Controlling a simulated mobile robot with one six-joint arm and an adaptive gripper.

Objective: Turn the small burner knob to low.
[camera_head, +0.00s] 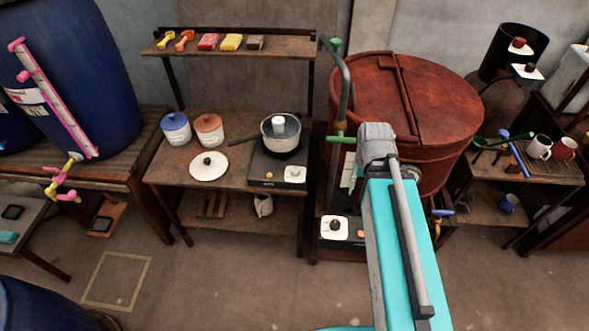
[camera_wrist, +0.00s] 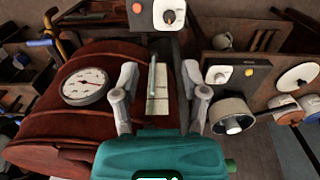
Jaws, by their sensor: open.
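The small burner (camera_head: 277,167) is a dark hot plate on the wooden table, with a saucepan (camera_head: 281,131) on top. Its knob (camera_head: 293,174) is a small dial on a white plate at the front right, beside an orange light. In the wrist view, turned around, the burner knob (camera_wrist: 219,76) shows right of my gripper (camera_wrist: 159,76). My gripper is open and empty, apart from the knob, in front of the red vat (camera_head: 425,115). In the head view my own arm hides the fingertips. The knob's exact setting is too small to read.
A second control box with a white-plated dial (camera_head: 335,227) stands low by the vat. A green-handled pipe (camera_head: 341,138) rises left of my arm. Two lidded jars and a white lid (camera_head: 208,167) sit left of the burner. Floor in front of the table is clear.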

